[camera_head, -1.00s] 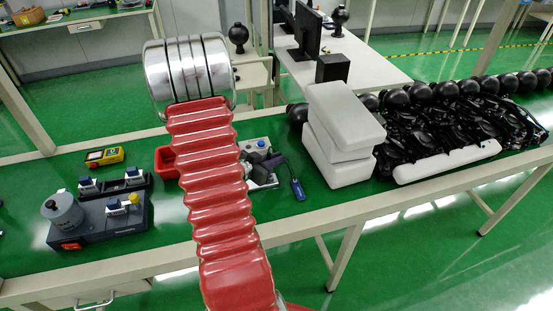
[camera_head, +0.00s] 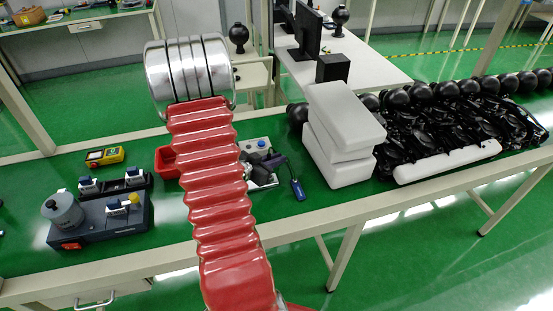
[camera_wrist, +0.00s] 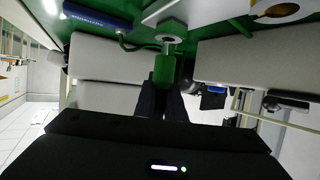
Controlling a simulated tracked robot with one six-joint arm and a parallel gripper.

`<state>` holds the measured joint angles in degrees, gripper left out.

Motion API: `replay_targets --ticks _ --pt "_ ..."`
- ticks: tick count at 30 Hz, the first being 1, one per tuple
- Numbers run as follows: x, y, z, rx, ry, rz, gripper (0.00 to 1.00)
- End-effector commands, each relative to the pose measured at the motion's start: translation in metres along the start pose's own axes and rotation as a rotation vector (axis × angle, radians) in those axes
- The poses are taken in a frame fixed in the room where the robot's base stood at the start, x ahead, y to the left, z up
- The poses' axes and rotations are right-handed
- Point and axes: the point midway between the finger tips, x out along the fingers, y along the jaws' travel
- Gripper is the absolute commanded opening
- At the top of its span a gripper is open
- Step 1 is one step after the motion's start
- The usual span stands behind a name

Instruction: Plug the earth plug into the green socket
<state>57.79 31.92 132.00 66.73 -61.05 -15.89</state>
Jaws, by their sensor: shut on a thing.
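In the wrist view, the dark fingers of my gripper (camera_wrist: 165,101) are closed around a green plug (camera_wrist: 164,68). A short metal part at the plug's far end lines up with a grey hexagonal fitting (camera_wrist: 172,30). I cannot tell whether the metal part is inside the fitting or only close to it. A green socket is not clearly distinguishable from the green surface around the fitting. In the head view, my red arm partly hides the gripper, which is beside a light grey unit with a blue knob (camera_head: 263,144). The plug cannot be made out there.
White blocks (camera_head: 342,135) and black parts (camera_head: 440,130) fill the bench's right side.

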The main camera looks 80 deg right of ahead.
Motion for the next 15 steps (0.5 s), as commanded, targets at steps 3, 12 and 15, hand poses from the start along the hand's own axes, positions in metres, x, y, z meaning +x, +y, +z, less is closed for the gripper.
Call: replay_targets --ticks 3,12,15 --pt "0.0009 0.0000 0.0021 -0.001 0.000 0.000 0.00" --pt "0.0028 -0.0002 0.0067 -0.001 0.000 0.000 0.00" --pt "0.0034 -0.0001 0.0083 0.000 0.000 0.000 0.00"
